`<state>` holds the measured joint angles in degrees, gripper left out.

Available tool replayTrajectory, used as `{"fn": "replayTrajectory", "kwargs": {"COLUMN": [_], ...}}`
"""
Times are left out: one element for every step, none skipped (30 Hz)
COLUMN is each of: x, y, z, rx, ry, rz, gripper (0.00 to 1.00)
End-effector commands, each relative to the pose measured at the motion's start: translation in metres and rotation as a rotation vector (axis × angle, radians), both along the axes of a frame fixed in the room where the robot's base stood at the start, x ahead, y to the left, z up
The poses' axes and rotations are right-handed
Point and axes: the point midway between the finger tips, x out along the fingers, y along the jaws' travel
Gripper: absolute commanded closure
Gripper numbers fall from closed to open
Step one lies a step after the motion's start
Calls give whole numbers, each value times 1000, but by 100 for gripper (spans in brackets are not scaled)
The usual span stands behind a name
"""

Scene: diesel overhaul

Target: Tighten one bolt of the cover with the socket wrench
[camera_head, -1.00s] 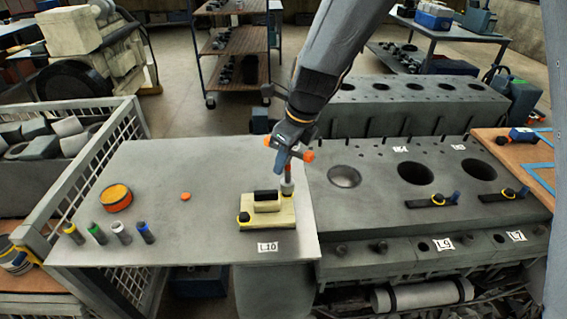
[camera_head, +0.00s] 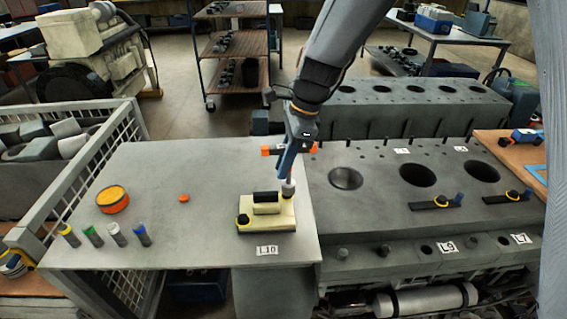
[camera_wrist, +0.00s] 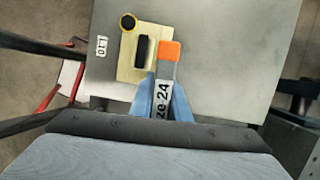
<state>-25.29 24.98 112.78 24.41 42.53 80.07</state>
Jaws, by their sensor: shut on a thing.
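The cover (camera_head: 280,217) is a cream plate with a black handle, lying on the grey table beside the label L10. A yellow-ringed black bolt (camera_head: 242,220) sits at its left front corner. My gripper (camera_head: 287,150) is above the cover's right back corner, shut on the socket wrench (camera_head: 288,187). The wrench points down and its grey socket end is at that corner; it hides whatever bolt is under it. In the wrist view the wrench handle (camera_wrist: 167,85) has an orange end and a label reading "ze 24", between blue fingers. The cover (camera_wrist: 132,65) lies left of it.
The grey table (camera_head: 200,165) holds an orange tin (camera_head: 112,199), a small orange disc (camera_head: 183,198) and several colour-capped cylinders (camera_head: 116,234). The engine block (camera_head: 400,185) with open bores adjoins on the right. A mesh crate (camera_head: 75,185) borders the left.

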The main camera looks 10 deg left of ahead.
Motion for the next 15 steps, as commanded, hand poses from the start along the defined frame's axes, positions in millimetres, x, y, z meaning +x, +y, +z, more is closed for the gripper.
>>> {"fn": "replayTrajectory", "kwargs": {"x": [0, 0, 0, 0, -1, -1, -2, -2, -2, -3, -3, -3, -4, -4, -4], "y": [0, 0, 0, 0, 0, 0, 0, 0, 0, 0, 0, -1, -1, 0, 0], "z": [0, 1, 1, 1, 1, 1, 1, 1, 1, 1, 1, 1, 1, 1, 1], "rx": [0, 0, 0, 0, 0, 0, 0, 1, 0, 0, 1, 0, 0, 1, 1], "ry": [-1, 0, -1, -2, -2, -1, -1, -1, 0, 0, -1, -1, -1, -1, -1], "rz": [38, 61, 95, 121, 147, 180, 205, 232, 267, 293, 319, 355, 383, 408, 445], "gripper": [100, 100, 100, 100, 100, 100, 100, 100, 100, 100, 100, 100, 100, 100, 100]}}
